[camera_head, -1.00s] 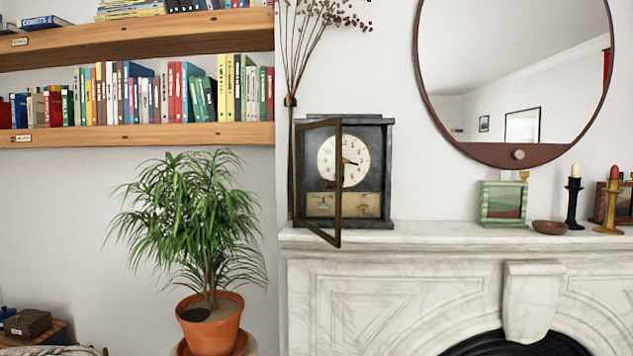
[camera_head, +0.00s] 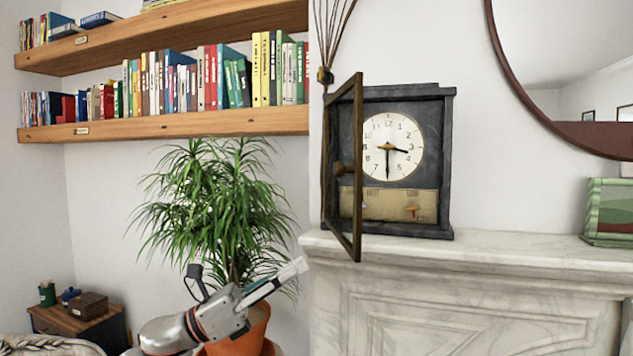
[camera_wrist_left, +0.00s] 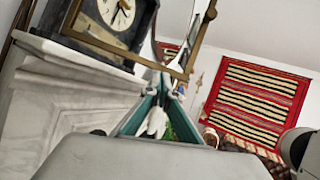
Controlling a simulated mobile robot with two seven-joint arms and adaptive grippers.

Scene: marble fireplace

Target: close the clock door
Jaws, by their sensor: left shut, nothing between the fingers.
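A dark grey mantel clock (camera_head: 436,135) with a round cream dial stands upright on the marble mantel (camera_head: 500,252). Its brown-framed door (camera_head: 358,180) stands open, swung out from the clock's left side toward me, with a small round knob (camera_head: 340,168). My left gripper (camera_head: 303,265) is shut and empty, below and left of the door, apart from it in the head view. In the left wrist view the door frame (camera_wrist_left: 201,38) crosses just above my fingertips (camera_wrist_left: 166,90); I cannot tell whether they touch. The clock (camera_wrist_left: 90,28) is at upper left there. My right gripper is not in view.
A potted plant (camera_head: 215,200) stands behind my left arm. Dried stems (camera_head: 330,35) rise beside the clock. A green box (camera_head: 608,210) is farther right on the mantel, with bare marble between. Bookshelves (camera_head: 170,130) are on the left wall.

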